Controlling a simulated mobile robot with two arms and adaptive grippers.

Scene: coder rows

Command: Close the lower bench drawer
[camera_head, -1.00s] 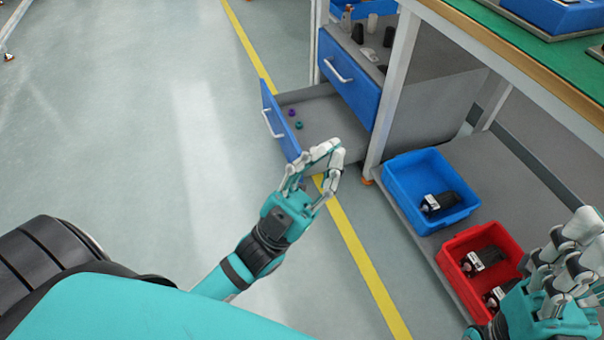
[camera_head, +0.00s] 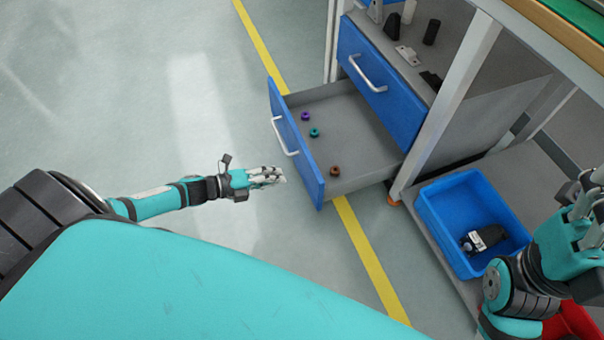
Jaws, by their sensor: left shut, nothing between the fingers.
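The lower bench drawer (camera_head: 350,165) is pulled well out under the bench. It has a blue front (camera_head: 305,160) with a silver handle (camera_head: 284,139). Inside lie a purple ring (camera_head: 305,116), a teal ring (camera_head: 314,133) and a brown ring (camera_head: 334,171). My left gripper (camera_head: 280,175) is shut and empty. In the picture it is just left of the drawer front, with a small gap between them; actual contact is hard to judge. My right gripper (camera_head: 588,205) is at the right edge, partly cut off.
The upper drawer (camera_head: 380,90) has a blue front and appears closed. A blue bin (camera_head: 440,220) with a black-and-silver part stands on the lower shelf, with a red bin (camera_head: 572,325) partly hidden behind my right arm. The floor left of the drawer is clear.

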